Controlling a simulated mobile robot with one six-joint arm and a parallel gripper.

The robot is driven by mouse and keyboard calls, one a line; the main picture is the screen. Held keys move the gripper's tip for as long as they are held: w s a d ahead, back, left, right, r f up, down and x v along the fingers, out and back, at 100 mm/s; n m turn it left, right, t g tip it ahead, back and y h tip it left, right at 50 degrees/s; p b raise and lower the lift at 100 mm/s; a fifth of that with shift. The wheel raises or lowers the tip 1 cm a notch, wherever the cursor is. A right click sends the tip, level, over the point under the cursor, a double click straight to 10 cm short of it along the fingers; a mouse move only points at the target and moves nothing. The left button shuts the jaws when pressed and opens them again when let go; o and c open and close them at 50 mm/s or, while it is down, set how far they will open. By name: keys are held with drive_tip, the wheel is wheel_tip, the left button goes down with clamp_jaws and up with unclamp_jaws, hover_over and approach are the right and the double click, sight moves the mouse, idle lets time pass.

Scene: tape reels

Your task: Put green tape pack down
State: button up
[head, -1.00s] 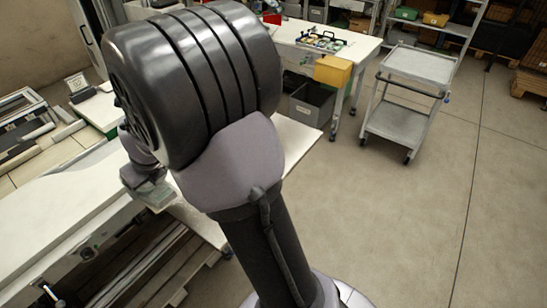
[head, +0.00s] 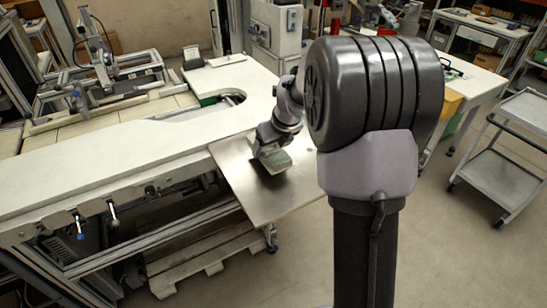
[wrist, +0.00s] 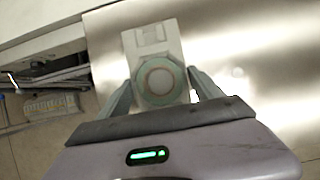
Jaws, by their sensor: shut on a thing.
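The green tape pack shows in the wrist view as a round pale-green reel (wrist: 160,80) with a tan ring, on a pale rectangular backing. My gripper (wrist: 161,78) has one finger on each side of it and is shut on it. In the head view, my gripper (head: 268,150) points down with the greenish pack (head: 276,163) under it, over a shiny metal plate (head: 262,203). I cannot tell whether the pack touches the plate. My own arm hides part of the plate's right side.
A long white worktop (head: 110,143) adjoins the plate on the left, with a curved cut-out behind. A wooden pallet (head: 205,262) lies below. A grey trolley (head: 500,165) stands at the right. Most of the plate's front is bare.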

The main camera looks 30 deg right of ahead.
drive_tip(key=f+b, duration=0.1)
drive_tip(key=f, duration=0.1)
drive_tip(key=f+b, duration=0.1)
drive_tip(key=f, duration=0.1)
drive_tip(key=shift+w+d+b, duration=0.1)
drive_tip(key=shift+d+b, duration=0.2)
drive_tip(key=shift+r, duration=0.25)
drive_tip(key=shift+f, duration=0.1)
drive_tip(key=o, duration=1.5)
drive_tip(key=shift+o, duration=0.2)
